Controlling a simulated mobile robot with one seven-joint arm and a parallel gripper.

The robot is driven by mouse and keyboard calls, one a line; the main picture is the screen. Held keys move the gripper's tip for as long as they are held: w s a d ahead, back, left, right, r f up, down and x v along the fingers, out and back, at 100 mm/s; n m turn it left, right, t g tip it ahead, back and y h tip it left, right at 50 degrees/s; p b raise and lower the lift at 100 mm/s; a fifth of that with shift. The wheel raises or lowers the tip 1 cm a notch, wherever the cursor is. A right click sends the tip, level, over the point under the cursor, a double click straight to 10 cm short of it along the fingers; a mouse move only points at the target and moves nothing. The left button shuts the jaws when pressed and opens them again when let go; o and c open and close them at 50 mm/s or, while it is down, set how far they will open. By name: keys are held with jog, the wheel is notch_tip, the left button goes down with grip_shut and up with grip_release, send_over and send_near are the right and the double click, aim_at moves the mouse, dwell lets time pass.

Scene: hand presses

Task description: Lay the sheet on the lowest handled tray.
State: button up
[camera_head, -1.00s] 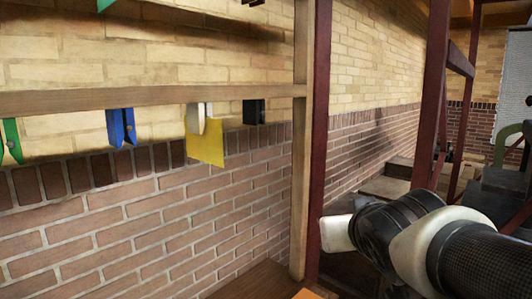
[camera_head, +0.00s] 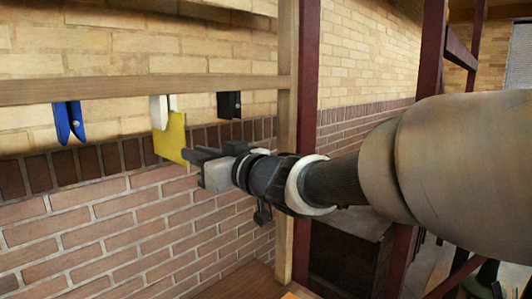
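A yellow sheet (camera_head: 172,138) hangs from a white clip (camera_head: 160,110) on a wooden rail in front of the brick wall. My gripper (camera_head: 193,160) is at the sheet's lower right edge, pointing left toward it. Its fingers overlap or lie close to that edge; I cannot tell whether they touch it or how far apart they are. No handled tray can be made out in this view.
The wooden rail (camera_head: 100,88) also carries a blue clip (camera_head: 68,122) on the left and a black clip (camera_head: 229,104) on the right. A wooden post (camera_head: 286,120) and a dark red post (camera_head: 309,70) stand behind my arm. A wooden surface (camera_head: 250,282) lies below.

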jog(key=shift+x, duration=2.15)
grip_shut()
notch_tip(320, 180, down, 5)
jog(key=b, duration=0.3)
jog(key=shift+b, duration=0.3)
jog(key=shift+d, duration=0.1)
jog(key=p+v, duration=0.2)
jog(key=v, duration=0.5)
